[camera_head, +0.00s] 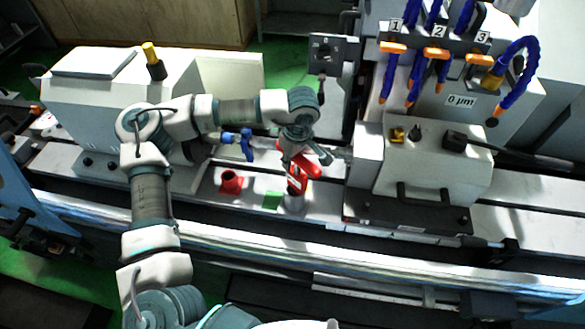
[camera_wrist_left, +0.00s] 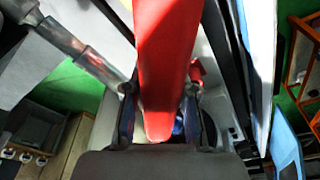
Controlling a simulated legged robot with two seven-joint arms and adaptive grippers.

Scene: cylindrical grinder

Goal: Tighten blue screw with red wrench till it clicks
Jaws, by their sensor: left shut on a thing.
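The red wrench (camera_head: 306,166) is in my left gripper (camera_head: 297,163), above the machine table in the head view. In the left wrist view the red wrench (camera_wrist_left: 168,55) runs up between the two dark fingers of my left gripper (camera_wrist_left: 160,112), which is shut on it. A blue part with a screw-like shape, likely the blue screw (camera_head: 246,146), sits on the shaft left of the gripper, apart from the wrench. A small blue patch shows behind the wrench in the wrist view, too hidden to identify. My right gripper is out of view.
A red cup-like holder (camera_head: 231,181) and a green block (camera_head: 271,201) lie on the machine table. The grey headstock (camera_head: 428,165) and blue hoses (camera_head: 391,75) are at right.

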